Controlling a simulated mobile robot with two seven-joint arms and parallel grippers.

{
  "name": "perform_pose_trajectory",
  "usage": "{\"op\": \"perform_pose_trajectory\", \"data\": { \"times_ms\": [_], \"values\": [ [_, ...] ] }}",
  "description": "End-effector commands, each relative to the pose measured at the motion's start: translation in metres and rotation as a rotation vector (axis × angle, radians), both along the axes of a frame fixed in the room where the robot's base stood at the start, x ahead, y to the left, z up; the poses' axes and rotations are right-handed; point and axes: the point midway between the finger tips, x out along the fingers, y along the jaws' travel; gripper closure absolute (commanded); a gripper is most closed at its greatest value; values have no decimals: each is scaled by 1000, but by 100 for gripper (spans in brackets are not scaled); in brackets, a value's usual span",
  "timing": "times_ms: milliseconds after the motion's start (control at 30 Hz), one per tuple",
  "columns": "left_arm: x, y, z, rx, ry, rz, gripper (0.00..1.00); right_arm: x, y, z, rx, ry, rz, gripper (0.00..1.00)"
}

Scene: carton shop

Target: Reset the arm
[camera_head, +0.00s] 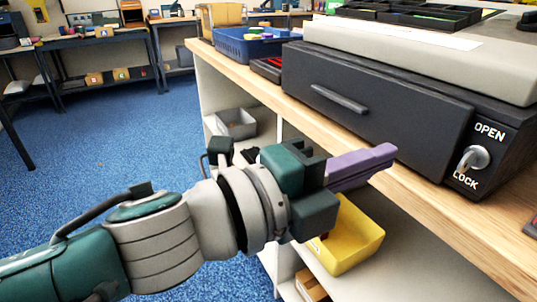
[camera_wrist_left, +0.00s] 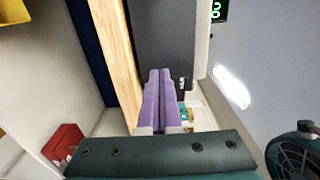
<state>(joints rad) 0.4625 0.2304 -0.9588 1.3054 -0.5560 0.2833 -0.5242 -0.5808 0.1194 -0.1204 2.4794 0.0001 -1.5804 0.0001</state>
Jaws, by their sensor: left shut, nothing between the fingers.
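My left gripper (camera_head: 378,158) reaches in from the left in the head view. Its purple fingers are closed together with nothing between them, and they point at the front of the black cash drawer. The fingers also show in the left wrist view (camera_wrist_left: 160,90). The drawer (camera_head: 375,105) is shut, with a bar handle on its front and a key lock marked OPEN and LOCK at its right. In the head view the fingertips overlap the lower front edge of the drawer; I cannot tell whether they touch it. My right gripper is not in view.
The drawer stands on a wooden counter (camera_head: 440,222). A blue basket (camera_head: 240,48) stands to its left. Below, shelves hold a yellow bin (camera_head: 350,245) and a grey bin (camera_head: 237,124). Blue carpet (camera_head: 100,150) lies open at the left, with workbenches behind.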

Motion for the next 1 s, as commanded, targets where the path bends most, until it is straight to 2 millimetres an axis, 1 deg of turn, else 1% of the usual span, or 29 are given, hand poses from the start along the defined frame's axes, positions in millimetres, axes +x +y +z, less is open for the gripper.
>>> {"op": "perform_pose_trajectory", "data": {
  "times_ms": [33, 100, 200, 300, 467, 567, 667, 700, 767, 800, 867, 900, 967, 1000],
  "values": [
    [-9, 14, 1, 6, 4, 1, 100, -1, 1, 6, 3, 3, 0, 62],
    [-18, 29, 0, 3, 4, 0, 100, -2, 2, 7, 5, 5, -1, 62],
    [-29, 48, 0, 2, 4, 0, 100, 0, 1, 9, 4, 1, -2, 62],
    [-37, 62, 0, 2, 2, -1, 100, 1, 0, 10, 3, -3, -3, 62],
    [-44, 75, 2, -2, 4, 4, 100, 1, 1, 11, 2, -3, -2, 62],
    [-40, 80, 17, -40, 54, 70, 100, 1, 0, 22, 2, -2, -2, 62],
    [-25, 93, 46, -130, 190, 244, 100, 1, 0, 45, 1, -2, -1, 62],
    [-18, 104, 57, -180, 274, 340, 100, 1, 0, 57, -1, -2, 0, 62],
    [-13, 125, 70, -260, 425, 500, 100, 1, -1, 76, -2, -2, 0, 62],
    [-13, 142, 75, -314, 538, 610, 100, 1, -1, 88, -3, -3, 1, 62],
    [-20, 169, 77, -386, 710, 774, 100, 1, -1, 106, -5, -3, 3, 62],
    [-29, 186, 76, -430, 825, 878, 100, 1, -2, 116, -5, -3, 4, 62],
    [-50, 210, 73, -483, 991, 1023, 100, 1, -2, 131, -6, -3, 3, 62],
    [-66, 223, 72, -515, 1093, 1112, 100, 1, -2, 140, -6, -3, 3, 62]
  ]
}}
